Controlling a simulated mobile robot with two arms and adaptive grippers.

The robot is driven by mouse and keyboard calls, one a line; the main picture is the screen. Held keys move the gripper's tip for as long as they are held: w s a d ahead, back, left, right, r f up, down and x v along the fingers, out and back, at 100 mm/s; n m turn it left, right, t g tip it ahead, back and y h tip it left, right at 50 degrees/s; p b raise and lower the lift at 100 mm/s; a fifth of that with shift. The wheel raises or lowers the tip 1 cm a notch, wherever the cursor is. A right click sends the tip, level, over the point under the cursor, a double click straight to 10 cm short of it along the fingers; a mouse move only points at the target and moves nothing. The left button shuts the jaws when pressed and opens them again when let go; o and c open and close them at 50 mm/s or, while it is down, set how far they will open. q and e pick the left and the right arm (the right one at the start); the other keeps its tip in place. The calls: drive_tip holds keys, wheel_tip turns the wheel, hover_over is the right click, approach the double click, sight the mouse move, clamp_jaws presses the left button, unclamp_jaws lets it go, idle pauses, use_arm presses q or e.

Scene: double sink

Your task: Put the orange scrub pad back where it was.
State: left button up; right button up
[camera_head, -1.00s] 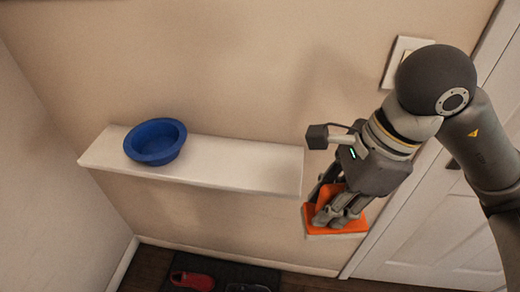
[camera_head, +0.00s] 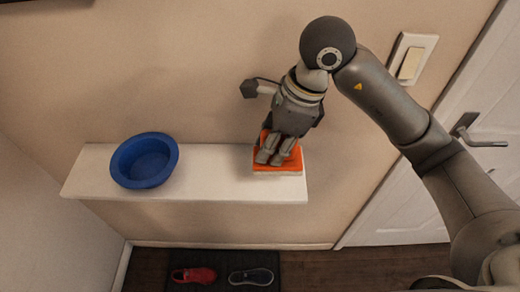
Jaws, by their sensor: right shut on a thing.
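The orange scrub pad (camera_head: 292,167), with a pale underside, is at the right end of the white wall shelf (camera_head: 225,187). My right gripper (camera_head: 275,160) is shut on it from above, and its fingers hide part of the pad. I cannot tell whether the pad touches the shelf top or hangs just over it. My left gripper is not in view.
A blue bowl (camera_head: 144,161) stands on the left part of the shelf, with bare shelf between it and the pad. A light switch (camera_head: 411,62) and a door (camera_head: 400,205) with a handle (camera_head: 480,135) are to the right. Shoes lie on a dark floor mat (camera_head: 222,262) below.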

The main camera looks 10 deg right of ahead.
drive_tip(key=w+f+p, duration=0.1)
drive_tip(key=f, duration=0.1)
drive_tip(key=w+a+f+p, duration=0.1)
drive_tip(key=w+f, duration=0.1)
drive_tip(key=f, duration=0.1)
drive_tip(key=w+f+p, duration=0.1)
drive_tip(key=f, duration=0.1)
drive_tip(key=shift+w+a+f, duration=0.2)
drive_tip(key=shift+w+f, duration=0.1)
drive_tip(key=shift+f, duration=0.6)
drive_tip(key=shift+f, duration=0.2)
drive_tip(key=o, duration=0.9)
